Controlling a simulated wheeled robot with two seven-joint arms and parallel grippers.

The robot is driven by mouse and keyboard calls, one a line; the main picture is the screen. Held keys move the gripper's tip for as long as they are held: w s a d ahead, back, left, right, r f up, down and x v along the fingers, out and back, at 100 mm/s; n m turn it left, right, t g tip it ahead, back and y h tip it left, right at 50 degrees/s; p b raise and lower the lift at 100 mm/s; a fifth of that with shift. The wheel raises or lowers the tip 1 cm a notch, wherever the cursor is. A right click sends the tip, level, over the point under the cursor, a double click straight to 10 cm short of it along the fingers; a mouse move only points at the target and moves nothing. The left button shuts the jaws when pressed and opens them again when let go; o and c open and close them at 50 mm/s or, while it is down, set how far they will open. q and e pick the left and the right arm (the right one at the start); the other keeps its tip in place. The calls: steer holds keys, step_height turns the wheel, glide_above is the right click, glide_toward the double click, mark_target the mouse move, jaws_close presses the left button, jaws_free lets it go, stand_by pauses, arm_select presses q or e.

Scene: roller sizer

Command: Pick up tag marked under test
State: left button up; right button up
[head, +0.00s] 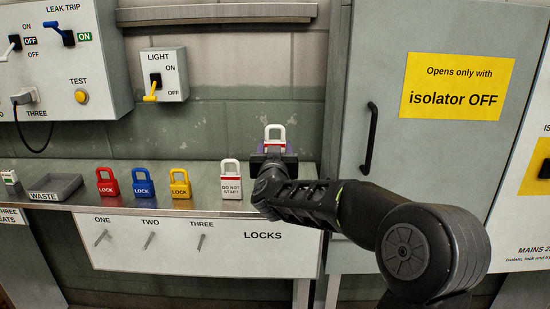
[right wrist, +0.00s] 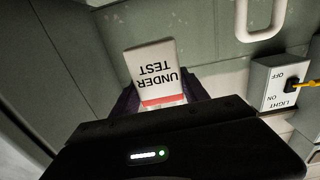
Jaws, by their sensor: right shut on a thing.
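The tag marked UNDER TEST (right wrist: 156,75) shows upside down in the right wrist view, white with a red band, held between my right gripper's (right wrist: 160,103) fingers. In the head view the tag (head: 275,135) shows as a white loop above my right gripper (head: 272,156), which hides most of its body. The gripper is shut on the tag over the back right of the shelf. I cannot tell whether the tag is clear of the shelf. My left gripper is not in view.
A DO NOT START tag (head: 231,182) stands just left of my right gripper. Yellow (head: 180,187), blue (head: 143,186) and red (head: 107,184) locks and a grey WASTE tray (head: 55,188) stand farther left. A cabinet (head: 390,160) with a black handle rises at the right.

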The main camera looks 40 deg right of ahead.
stand_by(0.6)
steer(key=s+a+f+n+t+y, duration=0.1)
steer(key=a+f+n+y, duration=0.2)
steer(key=a, duration=0.6)
steer(key=s+a+f+n+t+y, duration=0.1)
steer(key=s+a+f+n+y, duration=0.1)
steer(key=a+f+n+y, duration=0.2)
steer(key=s+a+f+n+y, duration=0.2)
steer(key=a+f+y, duration=0.6)
steer(key=a, duration=0.8)
steer(key=shift+s+f+n+t+y, duration=0.15)
steer(key=shift+n+t+y, duration=0.3)
steer(key=shift+n, duration=0.45)
steer(key=shift+d, duration=0.15)
